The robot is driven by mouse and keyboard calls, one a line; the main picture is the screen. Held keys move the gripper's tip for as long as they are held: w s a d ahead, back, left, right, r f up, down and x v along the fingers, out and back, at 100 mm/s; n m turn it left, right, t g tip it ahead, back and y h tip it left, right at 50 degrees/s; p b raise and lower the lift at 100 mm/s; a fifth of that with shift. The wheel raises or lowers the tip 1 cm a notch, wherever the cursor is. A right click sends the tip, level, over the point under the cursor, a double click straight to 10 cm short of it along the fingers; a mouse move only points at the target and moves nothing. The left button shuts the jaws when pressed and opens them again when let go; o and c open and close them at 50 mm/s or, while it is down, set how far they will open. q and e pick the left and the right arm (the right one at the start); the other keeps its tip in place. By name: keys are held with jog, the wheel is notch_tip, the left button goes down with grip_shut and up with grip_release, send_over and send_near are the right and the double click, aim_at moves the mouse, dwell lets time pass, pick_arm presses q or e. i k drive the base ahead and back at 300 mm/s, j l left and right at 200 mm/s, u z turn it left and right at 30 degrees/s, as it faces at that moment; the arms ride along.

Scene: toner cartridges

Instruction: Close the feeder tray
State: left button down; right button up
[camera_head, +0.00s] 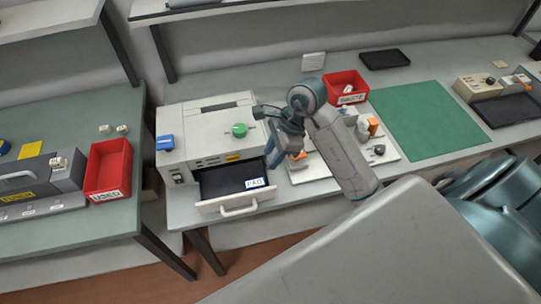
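The feeder tray (236,201) is a pale drawer with a dark inside and a front handle. It is pulled out from the lower front of the light grey machine (205,128). A small white and blue label lies at its right side. My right gripper (273,152) is above and beside the machine's right front corner, up and to the right of the tray. It appears clear of the tray handle. Its fingers are small and partly overlapped, so their opening is unclear. My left gripper is not in view.
A green knob (239,130) and a blue block (165,142) are on the machine. A white board with parts (309,170) lies right of the tray, near a red bin (346,84). A green mat (425,120) is clear. Another red bin (108,165) stands on the left table.

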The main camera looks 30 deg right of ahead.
aim_at(221, 187)
jog(key=k+j+u, duration=0.25)
jog(key=k, duration=0.2)
jog(key=k+j+u, duration=0.25)
jog(key=k+j, duration=0.15)
